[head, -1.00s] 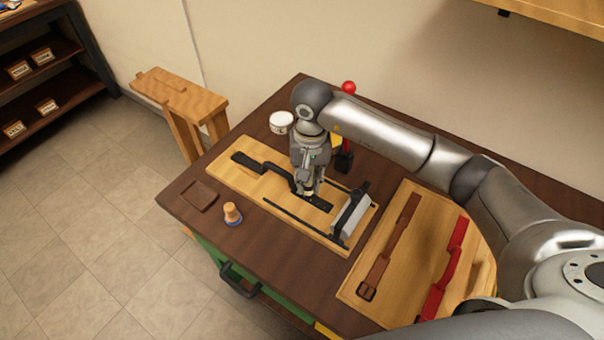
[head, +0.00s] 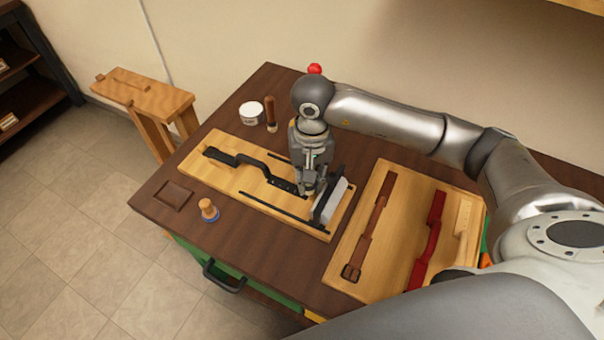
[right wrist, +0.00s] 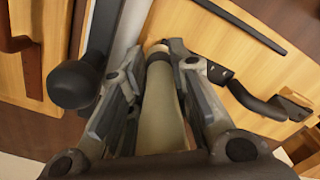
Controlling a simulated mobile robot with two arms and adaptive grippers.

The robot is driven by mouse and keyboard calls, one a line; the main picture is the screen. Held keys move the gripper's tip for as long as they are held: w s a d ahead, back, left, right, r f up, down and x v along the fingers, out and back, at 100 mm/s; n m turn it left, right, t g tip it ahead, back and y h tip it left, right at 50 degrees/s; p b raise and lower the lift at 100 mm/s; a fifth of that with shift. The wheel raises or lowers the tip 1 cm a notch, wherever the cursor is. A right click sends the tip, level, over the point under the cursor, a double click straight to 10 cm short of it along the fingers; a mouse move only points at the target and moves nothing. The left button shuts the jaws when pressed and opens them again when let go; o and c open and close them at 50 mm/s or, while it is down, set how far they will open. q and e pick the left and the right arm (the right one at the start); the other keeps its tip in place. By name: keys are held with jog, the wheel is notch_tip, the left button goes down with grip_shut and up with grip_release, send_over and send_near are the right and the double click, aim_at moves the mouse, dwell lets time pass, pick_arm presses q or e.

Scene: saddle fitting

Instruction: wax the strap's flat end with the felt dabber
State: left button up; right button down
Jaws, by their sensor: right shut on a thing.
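The black strap (head: 248,164) lies on the pale wooden board (head: 222,186), with a raised bend in its middle. Its flat end (head: 284,186) points right, toward the lever-like black and grey fixture (head: 335,197). My right gripper (head: 308,190) points down over the board, between the flat end and the fixture. In the right wrist view it is shut on the felt dabber (right wrist: 160,108), a pale cylinder. The dabber's tip (right wrist: 158,49) is beside the flat end (right wrist: 214,70); I cannot tell whether they touch. My left gripper is out of view.
A white tin (head: 252,112) and a brown-handled tool (head: 270,113) stand behind the board. A wooden peg with a blue base (head: 208,210) and a leather patch (head: 174,195) are in front. A second board (head: 385,232) at right holds brown and red straps.

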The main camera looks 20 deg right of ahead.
jog(key=shift+f+b, duration=0.15)
jog(key=shift+b, duration=0.45)
jog(key=shift+w+a+b, duration=0.8)
jog(key=shift+w+a, duration=0.05)
jog(key=shift+w, duration=0.25)
jog(key=shift+w+a+b, duration=0.85)
jog(key=shift+w+a, duration=0.05)
jog(key=shift+w, duration=0.25)
jog(key=shift+w+a+b, duration=0.8)
jog(key=shift+w+a, duration=0.05)
jog(key=shift+w, duration=0.25)
notch_tip(320, 180, up, 6)
jog(key=p, duration=0.2)
notch_tip(320, 180, up, 3)
jog(key=shift+p, duration=0.35)
